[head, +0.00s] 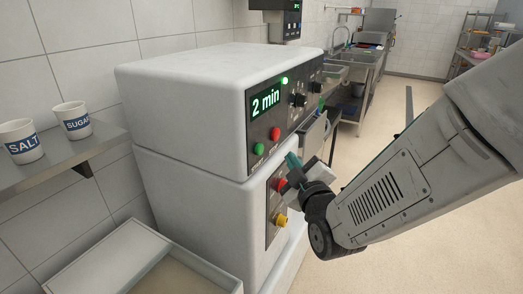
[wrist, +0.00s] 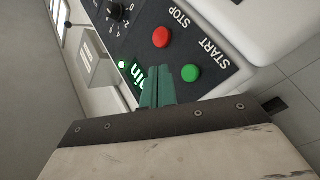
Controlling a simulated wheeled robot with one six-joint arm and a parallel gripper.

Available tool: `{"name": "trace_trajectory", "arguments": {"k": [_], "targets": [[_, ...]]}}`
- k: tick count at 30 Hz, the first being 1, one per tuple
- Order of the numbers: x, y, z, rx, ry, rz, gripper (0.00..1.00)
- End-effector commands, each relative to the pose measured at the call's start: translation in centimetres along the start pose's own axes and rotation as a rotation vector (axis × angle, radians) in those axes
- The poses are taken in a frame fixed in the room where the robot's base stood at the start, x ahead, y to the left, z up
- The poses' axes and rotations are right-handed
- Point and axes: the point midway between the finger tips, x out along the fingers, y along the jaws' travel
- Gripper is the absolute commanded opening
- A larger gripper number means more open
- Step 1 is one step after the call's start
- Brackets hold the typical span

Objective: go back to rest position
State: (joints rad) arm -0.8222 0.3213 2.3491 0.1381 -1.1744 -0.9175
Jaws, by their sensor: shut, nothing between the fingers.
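My gripper (head: 292,160) is shut and empty, in front of the white deck oven (head: 185,90) near its lower right front. In the wrist view its green fingers (wrist: 157,88) are together, pointing at the control panel between the display and the green START button (wrist: 191,74). The red STOP button (wrist: 161,37) is beside START. I cannot tell whether the fingertips touch the panel.
A shelf (head: 60,160) at the left holds a SALT cup (head: 20,142) and a SUGAR cup (head: 72,120). An open bin (head: 105,262) stands below it. A sink counter (head: 360,75) and a rack (head: 480,45) stand behind. The floor (head: 440,255) at the right is clear.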

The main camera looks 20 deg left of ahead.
Motion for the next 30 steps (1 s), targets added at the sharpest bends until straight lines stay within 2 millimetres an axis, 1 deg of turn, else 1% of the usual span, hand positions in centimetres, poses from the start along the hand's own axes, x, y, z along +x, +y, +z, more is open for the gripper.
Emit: {"name": "trace_trajectory", "arguments": {"k": [19, 22, 23, 26, 28, 30], "targets": [[-0.1, 0.0, 0.0, 0.0, 0.0, 0.0, 0.0], [-0.1, -0.2, 0.2, 0.025, -0.009, -0.012, 0.0], [-0.1, -0.6, 0.5, 0.039, -0.023, -0.03, 0.0], [-0.5, -2.9, 2.2, 0.103, -0.109, -0.135, 0.0], [-1.5, -5.3, 4.0, 0.163, -0.212, -0.248, 0.0], [-3.2, -6.9, 5.4, 0.231, -0.33, -0.355, 0.0]]}}
